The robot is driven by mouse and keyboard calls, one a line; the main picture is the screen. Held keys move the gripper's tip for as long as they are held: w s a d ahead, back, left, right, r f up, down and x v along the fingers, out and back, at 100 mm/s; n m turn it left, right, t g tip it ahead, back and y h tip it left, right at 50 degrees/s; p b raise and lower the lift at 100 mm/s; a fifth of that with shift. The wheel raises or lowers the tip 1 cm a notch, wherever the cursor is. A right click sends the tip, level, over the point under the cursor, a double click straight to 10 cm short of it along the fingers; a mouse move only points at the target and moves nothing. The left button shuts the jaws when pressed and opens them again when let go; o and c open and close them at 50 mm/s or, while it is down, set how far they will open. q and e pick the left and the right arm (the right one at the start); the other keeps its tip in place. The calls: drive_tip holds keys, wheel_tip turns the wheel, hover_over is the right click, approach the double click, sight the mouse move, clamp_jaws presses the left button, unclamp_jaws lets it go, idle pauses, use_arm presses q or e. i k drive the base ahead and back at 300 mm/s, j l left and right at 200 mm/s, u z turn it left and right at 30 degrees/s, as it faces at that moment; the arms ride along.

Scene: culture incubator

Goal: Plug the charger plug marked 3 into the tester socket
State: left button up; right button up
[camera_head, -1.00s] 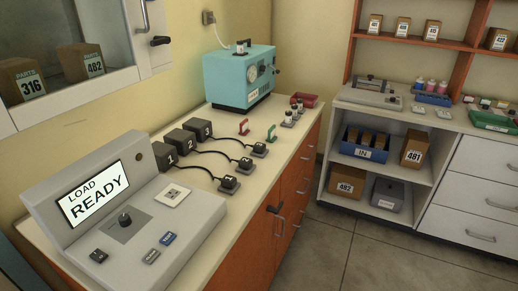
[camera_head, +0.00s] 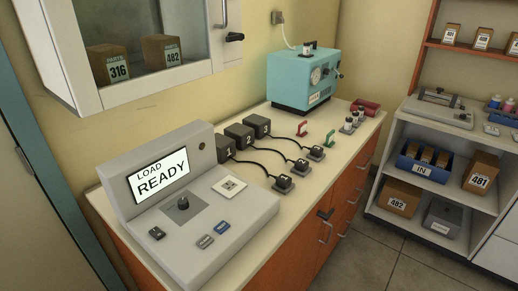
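The charger marked 3 (camera_head: 257,126) is the rearmost of three dark boxes on the counter. Its cable runs to a dark plug (camera_head: 316,153) lying on a small base to the right. Charger 2 (camera_head: 239,136) and charger 1 (camera_head: 225,148) stand in front of it, with their plugs (camera_head: 301,166) and (camera_head: 283,183) in the same row. The grey tester (camera_head: 150,230) stands nearest, its screen (camera_head: 160,176) reading "LOAD READY". The pale square socket (camera_head: 229,187) on its top looks empty. Neither gripper is in view.
A teal machine (camera_head: 300,82) stands at the back of the counter. A red handle (camera_head: 302,128), a green handle (camera_head: 330,138) and small knobbed items (camera_head: 352,122) lie right of the chargers. A wall cabinet (camera_head: 140,50) overhangs the left. Shelves (camera_head: 440,190) stand at right, with open floor (camera_head: 390,262) between.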

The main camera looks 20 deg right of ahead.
sight(316, 151)
drive_tip(key=l+u, duration=1.3)
drive_tip(key=k+l+u, duration=0.1)
drive_tip(key=l+u, duration=0.15)
drive_tip(key=u, duration=0.2)
drive_tip(key=k+l+u, duration=0.15)
drive_tip(key=l+u, duration=0.25)
drive_tip(key=k+l+u, duration=0.2)
drive_tip(key=k+l, duration=0.65)
drive_tip(key=k+l+u, duration=0.2)
drive_tip(key=k+l, duration=0.75)
